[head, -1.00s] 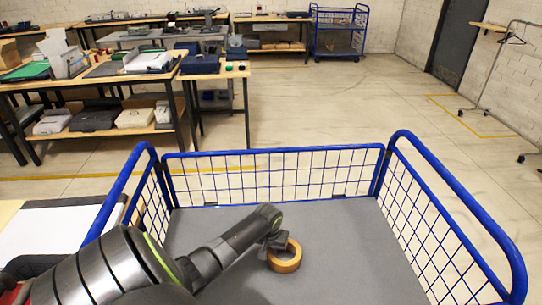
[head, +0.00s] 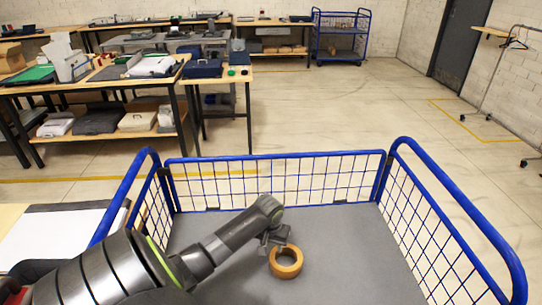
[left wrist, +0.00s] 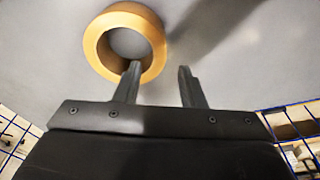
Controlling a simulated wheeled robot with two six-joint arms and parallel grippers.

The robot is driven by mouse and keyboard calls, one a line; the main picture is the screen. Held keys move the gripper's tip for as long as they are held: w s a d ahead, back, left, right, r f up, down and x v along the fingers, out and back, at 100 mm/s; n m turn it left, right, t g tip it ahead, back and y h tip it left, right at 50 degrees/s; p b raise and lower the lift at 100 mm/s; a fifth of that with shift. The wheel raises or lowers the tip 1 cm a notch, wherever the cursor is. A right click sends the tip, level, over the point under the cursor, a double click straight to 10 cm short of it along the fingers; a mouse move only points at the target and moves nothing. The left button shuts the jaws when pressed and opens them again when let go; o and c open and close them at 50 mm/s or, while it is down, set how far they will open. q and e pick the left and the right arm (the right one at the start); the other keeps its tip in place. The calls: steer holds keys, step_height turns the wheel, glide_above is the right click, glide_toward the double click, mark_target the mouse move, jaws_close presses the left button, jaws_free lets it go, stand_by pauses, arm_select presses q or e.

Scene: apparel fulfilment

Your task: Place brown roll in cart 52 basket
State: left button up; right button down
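The brown roll (head: 286,271) is a tan ring that lies flat on the grey floor of the blue wire-sided cart basket (head: 275,155). My left gripper (head: 274,238) is just behind and to the left of the roll in the head view, pointing down. No number shows on the cart. My right gripper is out of view.
The mesh walls and blue rails surround the basket floor, which is clear right of the roll. A table with a white and black surface (head: 60,232) adjoins at the left. Cluttered workbenches (head: 110,80) and another blue cart (head: 340,38) stand farther back.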

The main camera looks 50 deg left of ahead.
arm_select(q)
steer(key=r, duration=0.5)
steer(key=shift+s+d+r+p, duration=0.2)
steer(key=shift+s+r+p, duration=0.1)
steer(key=shift+s, duration=0.1)
